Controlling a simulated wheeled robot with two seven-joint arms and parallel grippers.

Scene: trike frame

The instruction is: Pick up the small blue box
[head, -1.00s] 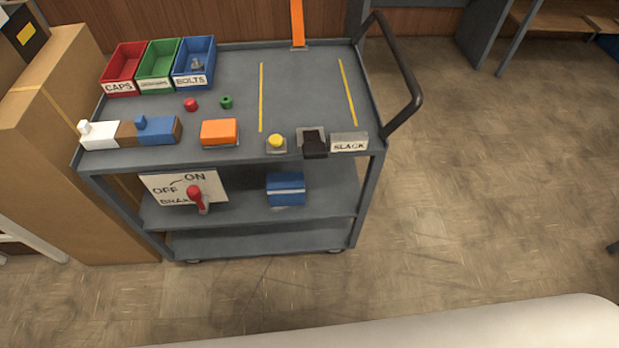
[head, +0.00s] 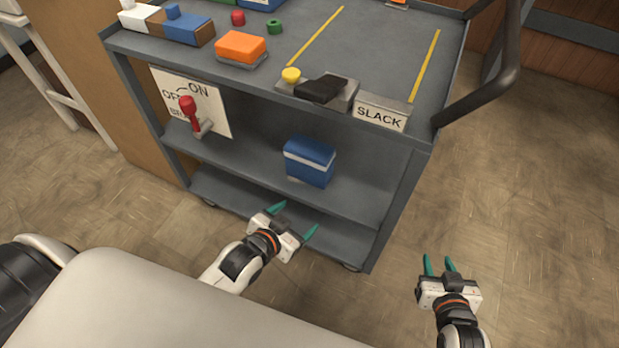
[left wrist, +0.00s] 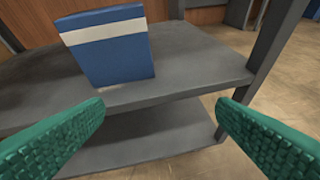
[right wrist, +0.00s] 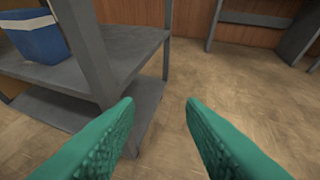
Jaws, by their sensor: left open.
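The small blue box (head: 309,162) with a white band stands on the middle shelf of the grey cart, near its front edge. It also shows in the left wrist view (left wrist: 108,50), ahead of the fingers and left of centre, and partly at the upper left of the right wrist view (right wrist: 33,40). My left gripper (head: 295,217) is open and empty, in front of the cart and short of the box, with teal fingers spread. My right gripper (head: 438,263) is open and empty, to the right of the cart over bare floor.
The cart's middle shelf (head: 250,157) also holds a brake sign (head: 215,100) with a red lever (head: 188,108) at left. The top carries an orange block (head: 241,46), a black switch (head: 320,89) and a SLACK label (head: 380,115). A cart post stands between my right gripper and the box.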

